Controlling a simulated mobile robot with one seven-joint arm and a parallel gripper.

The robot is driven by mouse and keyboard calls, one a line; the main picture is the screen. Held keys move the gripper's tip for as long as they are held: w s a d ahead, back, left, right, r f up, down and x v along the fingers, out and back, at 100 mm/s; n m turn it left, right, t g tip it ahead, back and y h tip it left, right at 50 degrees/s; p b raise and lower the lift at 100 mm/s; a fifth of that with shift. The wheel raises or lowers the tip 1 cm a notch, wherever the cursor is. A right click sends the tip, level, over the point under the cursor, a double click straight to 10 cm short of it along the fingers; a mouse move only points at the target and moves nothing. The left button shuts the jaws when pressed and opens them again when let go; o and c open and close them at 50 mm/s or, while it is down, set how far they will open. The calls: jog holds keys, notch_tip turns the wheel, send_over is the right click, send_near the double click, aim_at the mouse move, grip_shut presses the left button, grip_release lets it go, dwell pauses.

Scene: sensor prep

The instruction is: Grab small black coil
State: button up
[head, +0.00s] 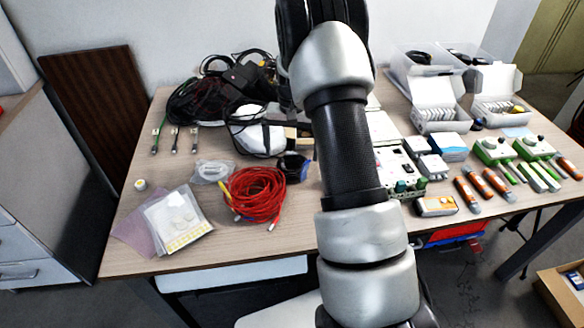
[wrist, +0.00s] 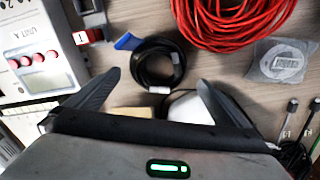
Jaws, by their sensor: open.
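The small black coil (wrist: 160,64) lies on the table in the wrist view, with a white tag and a blue plug (wrist: 128,42) beside it at its left. In the head view the coil (head: 291,164) sits just right of the red cable coil (head: 256,195), partly hidden by my arm. My gripper (wrist: 158,80) is open and empty, its fingers spread to either side of the coil in the wrist view. The coil appears ahead of and between the fingertips; its height below them is hard to judge. In the head view my arm hides most of the gripper.
A clear bag with a small coil (wrist: 280,60) and the red cable lie close by. A white-and-red unit (wrist: 32,62) stands at the wrist view's left. A white object (wrist: 190,108) and a beige block (wrist: 138,112) show near the gripper. Bare table (head: 215,236) lies at the front.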

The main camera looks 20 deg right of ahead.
aim_at(292, 160)
notch_tip(292, 160, down, 4)
jog(key=shift+s+d+f+b, duration=0.1)
jog(key=shift+f+b, duration=0.05)
jog(key=shift+b, duration=0.25)
